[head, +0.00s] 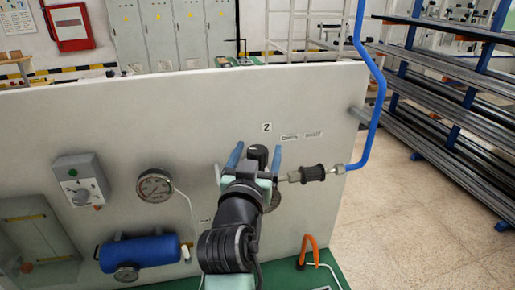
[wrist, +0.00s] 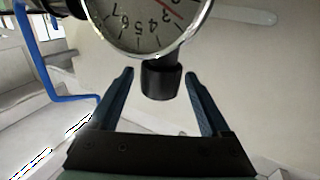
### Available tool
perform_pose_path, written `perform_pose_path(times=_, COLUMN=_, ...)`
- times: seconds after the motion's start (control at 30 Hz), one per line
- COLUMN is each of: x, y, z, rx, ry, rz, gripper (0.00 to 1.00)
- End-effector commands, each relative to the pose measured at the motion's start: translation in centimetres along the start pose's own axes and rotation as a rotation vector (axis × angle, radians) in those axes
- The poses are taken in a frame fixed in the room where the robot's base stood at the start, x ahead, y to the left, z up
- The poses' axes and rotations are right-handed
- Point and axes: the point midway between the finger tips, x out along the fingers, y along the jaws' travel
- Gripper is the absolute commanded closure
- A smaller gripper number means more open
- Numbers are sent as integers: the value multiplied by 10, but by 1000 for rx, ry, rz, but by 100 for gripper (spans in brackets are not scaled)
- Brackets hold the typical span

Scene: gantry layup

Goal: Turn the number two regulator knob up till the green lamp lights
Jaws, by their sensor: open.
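The black regulator knob (wrist: 161,81) sits below a round dial gauge (wrist: 150,22) in the wrist view. In the head view, the dark knob (head: 258,154) shows under the label "2" (head: 266,127) on the grey panel. My gripper (wrist: 160,72) is open, with one blue finger on each side of the knob and a visible gap to each. In the head view my gripper (head: 257,152) hides most of the regulator and its gauge. A small green lamp (head: 72,172) shows on the grey box at left; I cannot tell whether it is lit.
Another gauge (head: 155,186) and a blue cylinder (head: 140,253) are on the panel (head: 120,120) at left. A black fitting (head: 313,173) joins a blue pipe (head: 375,110) just right of my gripper. An orange hook-shaped part (head: 309,247) stands below. Racks of rods (head: 450,120) stand at right.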

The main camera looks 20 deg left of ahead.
Motion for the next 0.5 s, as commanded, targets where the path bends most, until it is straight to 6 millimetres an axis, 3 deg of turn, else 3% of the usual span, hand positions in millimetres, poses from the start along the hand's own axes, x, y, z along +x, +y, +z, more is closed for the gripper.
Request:
perform_pose_path(times=0.27, x=1, y=0, z=0, rx=0, ry=0, rz=0, gripper=18)
perform_pose_path(times=0.5, x=1, y=0, z=0, rx=0, ry=0, rz=0, gripper=61)
